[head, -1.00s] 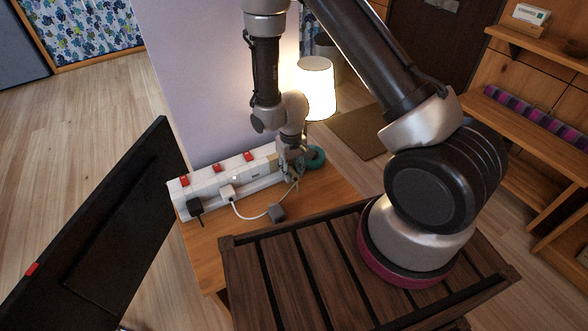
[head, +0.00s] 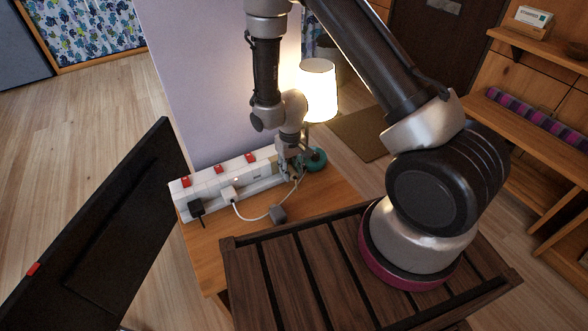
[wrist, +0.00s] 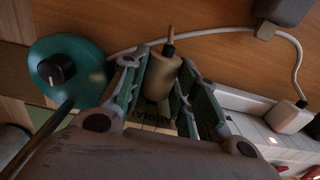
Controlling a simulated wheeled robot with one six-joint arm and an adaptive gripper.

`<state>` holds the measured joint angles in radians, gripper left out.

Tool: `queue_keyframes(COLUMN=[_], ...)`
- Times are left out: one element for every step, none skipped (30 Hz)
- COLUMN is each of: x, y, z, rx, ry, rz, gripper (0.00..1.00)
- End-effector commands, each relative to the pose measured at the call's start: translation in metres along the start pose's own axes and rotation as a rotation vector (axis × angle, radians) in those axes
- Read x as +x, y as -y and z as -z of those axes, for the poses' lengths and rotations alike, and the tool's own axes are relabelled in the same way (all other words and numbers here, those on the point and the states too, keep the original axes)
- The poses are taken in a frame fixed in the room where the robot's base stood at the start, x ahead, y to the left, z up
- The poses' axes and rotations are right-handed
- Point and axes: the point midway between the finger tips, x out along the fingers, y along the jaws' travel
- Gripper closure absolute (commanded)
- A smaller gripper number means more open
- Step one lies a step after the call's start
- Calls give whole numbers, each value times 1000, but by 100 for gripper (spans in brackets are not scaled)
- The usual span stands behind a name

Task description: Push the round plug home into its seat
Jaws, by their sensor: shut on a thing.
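My gripper (wrist: 168,88) is shut on a beige round plug (wrist: 158,76), with a finger on each side of it. A thin brown stub sticks out of the plug's top in the wrist view. In the head view my gripper (head: 290,168) is low at the right end of the white socket strip (head: 212,186), and the fingers mostly hide the plug. A beige block with dark lettering (wrist: 152,112) shows between the fingers, below the plug. The plug's lower end and its seat are hidden, so I cannot tell how deep it sits.
A teal round base (head: 316,160) with a black knob stands close right of my gripper, near the lit lamp (head: 318,90). A white plug (head: 229,194) and black plug (head: 195,208) sit in the strip. A white cable runs past a dark block (head: 277,213).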

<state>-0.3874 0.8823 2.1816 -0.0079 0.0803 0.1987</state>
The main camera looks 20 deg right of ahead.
Motion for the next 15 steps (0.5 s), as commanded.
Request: queue_keyframes(x=[0,0,0,0,0,0,0,0,0,0,0,0,0,0,0], y=[0,0,0,0,0,0,0,0,0,0,0,0,0,0,0], z=[2,2,3,4,5,6,6,7,8,8,9,10,11,11,12], rx=[0,0,0,0,0,0,0,0,0,0,0,0,0,0,0], ry=[-1,-1,-1,-1,-1,-1,-1,-1,-1,-1,-1,-1,-1,-1,-2], rz=[0,0,0,0,0,0,0,0,-1,-1,-1,-1,-1,-1,-1], gripper=[94,94,94,94,94,94,94,94,94,94,94,94,94,94,94])
